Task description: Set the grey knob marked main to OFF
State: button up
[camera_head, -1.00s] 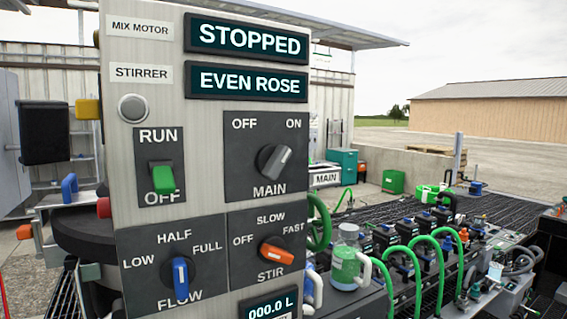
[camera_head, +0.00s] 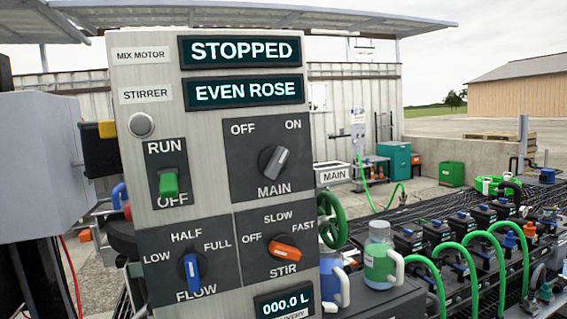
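The grey main knob (camera_head: 273,161) sits on a dark square plate (camera_head: 243,190) in the middle of an upright metal control panel (camera_head: 215,125). Its lighter grey pointer slants to the upper right, toward the word ON. OFF is printed at the plate's upper left and MAIN below the knob. Nothing covers the knob.
Close to the main knob are a green RUN/OFF switch (camera_head: 169,184) set low, a blue flow knob (camera_head: 192,272) and an orange stir knob (camera_head: 286,252). A display reads STOPPED (camera_head: 242,51). A green handwheel (camera_head: 331,220) and green hoses stand right of the panel.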

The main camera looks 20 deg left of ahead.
aim_at(272, 162)
jog(key=u, duration=0.1)
jog(key=k, duration=0.8)
jog(key=u, duration=0.65)
jog(key=i, duration=1)
jog(key=z, duration=0.05)
